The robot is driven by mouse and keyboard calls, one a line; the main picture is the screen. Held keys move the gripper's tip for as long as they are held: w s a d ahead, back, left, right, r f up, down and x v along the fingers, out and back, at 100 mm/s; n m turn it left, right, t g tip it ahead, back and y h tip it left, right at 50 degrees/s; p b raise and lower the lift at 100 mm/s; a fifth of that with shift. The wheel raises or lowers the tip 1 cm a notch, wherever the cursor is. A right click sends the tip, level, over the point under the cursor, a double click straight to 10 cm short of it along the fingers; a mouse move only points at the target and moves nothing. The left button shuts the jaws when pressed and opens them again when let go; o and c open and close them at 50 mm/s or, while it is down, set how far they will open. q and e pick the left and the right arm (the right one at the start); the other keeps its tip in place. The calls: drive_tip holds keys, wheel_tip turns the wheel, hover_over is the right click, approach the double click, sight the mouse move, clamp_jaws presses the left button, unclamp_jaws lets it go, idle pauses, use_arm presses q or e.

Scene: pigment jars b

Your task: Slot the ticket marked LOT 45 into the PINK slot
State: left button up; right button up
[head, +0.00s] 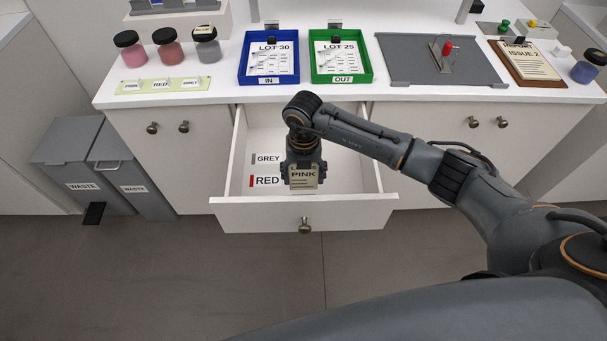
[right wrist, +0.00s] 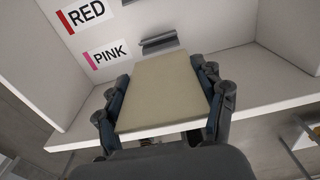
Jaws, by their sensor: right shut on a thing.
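My right gripper (head: 303,178) is above the open drawer, pointing down, and shut on a beige ticket (head: 303,174). In the right wrist view the ticket (right wrist: 163,92) shows a plain face between the fingers. A PINK label (right wrist: 105,54) with a pink bar lies on the drawer floor beside it. A grey slot holder (right wrist: 160,44) shows beyond the ticket; the PINK slot itself seems hidden by the ticket. My left gripper is not in view.
The drawer (head: 240,213) also has GREY (head: 268,158) and RED (head: 267,181) labels. Its front and side walls stand close around the gripper. On the counter are a blue IN tray (head: 242,76), a green OUT tray (head: 368,75) and pigment jars (head: 168,52).

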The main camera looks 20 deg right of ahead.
sight(303, 189)
drive_tip(key=shift+w+f+b, duration=0.1)
drive_tip(key=shift+f+b, duration=0.85)
drive_tip(key=shift+f, duration=0.2)
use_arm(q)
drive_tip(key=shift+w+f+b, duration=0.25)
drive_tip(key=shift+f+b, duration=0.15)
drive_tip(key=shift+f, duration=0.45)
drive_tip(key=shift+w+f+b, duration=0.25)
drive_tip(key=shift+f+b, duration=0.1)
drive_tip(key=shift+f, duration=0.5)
use_arm(e)
drive_tip(key=shift+f, duration=1)
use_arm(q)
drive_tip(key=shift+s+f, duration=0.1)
use_arm(e)
drive_tip(key=shift+f, duration=0.1)
use_arm(q)
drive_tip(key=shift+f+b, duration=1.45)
drive_tip(key=shift+b, duration=0.1)
use_arm(e)
drive_tip(key=shift+f, duration=1.9)
drive_tip(key=o, duration=1.1)
drive_tip(key=shift+r, duration=0.1)
